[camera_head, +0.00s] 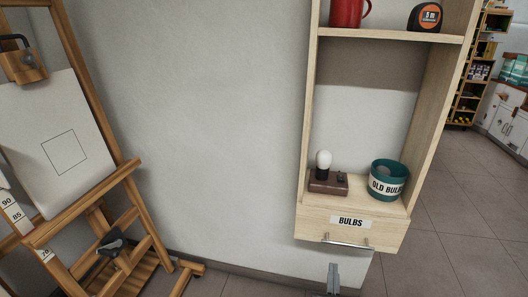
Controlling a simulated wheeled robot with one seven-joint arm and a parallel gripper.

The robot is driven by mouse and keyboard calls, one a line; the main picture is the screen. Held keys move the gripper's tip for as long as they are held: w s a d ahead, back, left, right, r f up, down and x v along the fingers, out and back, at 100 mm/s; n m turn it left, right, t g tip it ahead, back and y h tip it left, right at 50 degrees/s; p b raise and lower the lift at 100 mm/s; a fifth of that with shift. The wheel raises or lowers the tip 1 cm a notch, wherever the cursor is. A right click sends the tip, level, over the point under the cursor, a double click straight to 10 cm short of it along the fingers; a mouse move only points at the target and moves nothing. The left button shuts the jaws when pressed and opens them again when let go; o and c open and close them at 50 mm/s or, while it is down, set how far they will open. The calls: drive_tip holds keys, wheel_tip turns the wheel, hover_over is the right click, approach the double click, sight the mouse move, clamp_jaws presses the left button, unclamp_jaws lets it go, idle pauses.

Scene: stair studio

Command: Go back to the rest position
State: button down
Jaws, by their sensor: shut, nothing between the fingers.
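My gripper (333,277) shows at the bottom edge of the head view, below the shelf unit's drawer. Its fingers are together with nothing between them. Most of my arm is out of the frame. The drawer (322,222) labelled BULBS, with a metal handle (348,244), is closed above the gripper. On the shelf above it, a white bulb (323,158) stands upright in a black socket on a brown wooden base. A teal bin (377,178) labelled OLD BULBS stands to its right; its contents are hard to make out.
The upper shelf (390,37) holds a red mug (346,13) and a tape measure (425,17). A wooden easel (137,215) with a white sheet (85,115) stands at left. Bare wall (215,120) lies between. Tiled floor (450,220) is open at right.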

drive_tip(key=s+a+r+n+t+y+p, duration=0.15)
drive_tip(key=s+r+n, duration=0.25)
drive_tip(key=n, duration=0.5)
drive_tip(key=s+a+r+n+t+y, duration=0.1)
drive_tip(key=s+a+r+n+y, duration=0.1)
drive_tip(key=s+r+n, duration=0.5)
drive_tip(key=s+r+n+g+y+p, duration=0.1)
drive_tip(key=s+r+n+g+p, duration=0.1)
drive_tip(key=s+n, duration=0.9)
drive_tip(key=s+r+n+g+y+p, duration=0.1)
drive_tip(key=s+r+n+g+p, duration=0.2)
drive_tip(key=s, duration=1.8)
wheel_tip(320, 180, up, 4)
drive_tip(key=n+p, duration=0.1)
drive_tip(key=n, duration=0.8)
drive_tip(key=shift+s, duration=0.35)
